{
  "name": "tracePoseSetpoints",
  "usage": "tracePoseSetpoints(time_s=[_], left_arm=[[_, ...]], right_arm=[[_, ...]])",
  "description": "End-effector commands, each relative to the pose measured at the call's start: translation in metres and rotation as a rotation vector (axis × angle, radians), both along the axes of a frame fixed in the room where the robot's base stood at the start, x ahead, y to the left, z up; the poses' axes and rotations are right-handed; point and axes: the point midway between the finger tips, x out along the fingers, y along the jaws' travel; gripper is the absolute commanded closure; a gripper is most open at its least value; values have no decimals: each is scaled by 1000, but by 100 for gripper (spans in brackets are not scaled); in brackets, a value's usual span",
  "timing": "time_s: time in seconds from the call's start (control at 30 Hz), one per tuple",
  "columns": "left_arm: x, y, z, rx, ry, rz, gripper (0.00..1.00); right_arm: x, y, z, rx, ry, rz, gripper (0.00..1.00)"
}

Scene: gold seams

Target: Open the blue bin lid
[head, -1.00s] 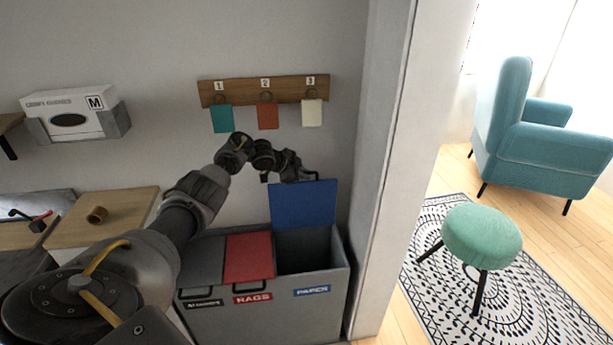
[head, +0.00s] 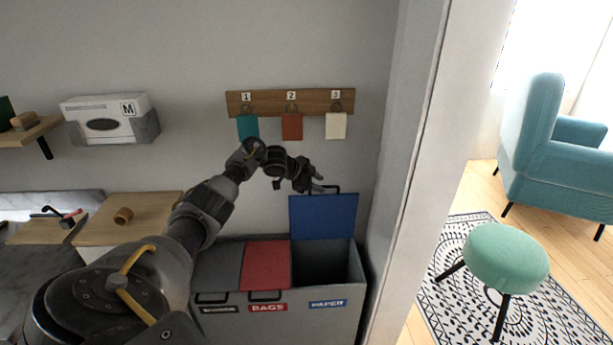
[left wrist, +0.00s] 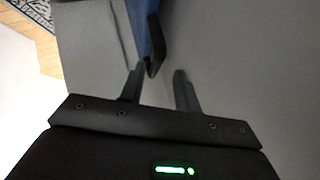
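The blue bin lid (head: 324,216) stands raised, nearly upright, at the back of the right compartment of the grey bin (head: 280,325), above the PAPER label. Its black handle (head: 326,190) is at the lid's top edge. My left gripper (head: 316,184) is beside this handle. In the left wrist view the fingers (left wrist: 158,72) are apart, with the handle (left wrist: 156,48) just ahead of or between the tips; I cannot tell if it touches. The lid's blue edge (left wrist: 143,22) also shows there. My right gripper is not in view.
The grey lid (head: 219,265) and red lid (head: 266,264) beside it are down. A white wall edge (head: 415,190) stands close to the bin's right. A wooden counter (head: 130,218) is at left.

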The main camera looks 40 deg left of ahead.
Motion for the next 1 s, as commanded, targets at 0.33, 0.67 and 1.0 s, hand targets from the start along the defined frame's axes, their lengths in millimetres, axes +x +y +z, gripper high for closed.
tracePoseSetpoints(time_s=[0.33,0.67,1.0], left_arm=[[-42,16,38,4,-4,1,68],[-51,19,46,0,-3,1,68],[-51,19,46,1,-3,1,68]], right_arm=[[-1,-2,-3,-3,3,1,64],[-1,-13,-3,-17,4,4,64],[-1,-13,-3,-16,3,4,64]])
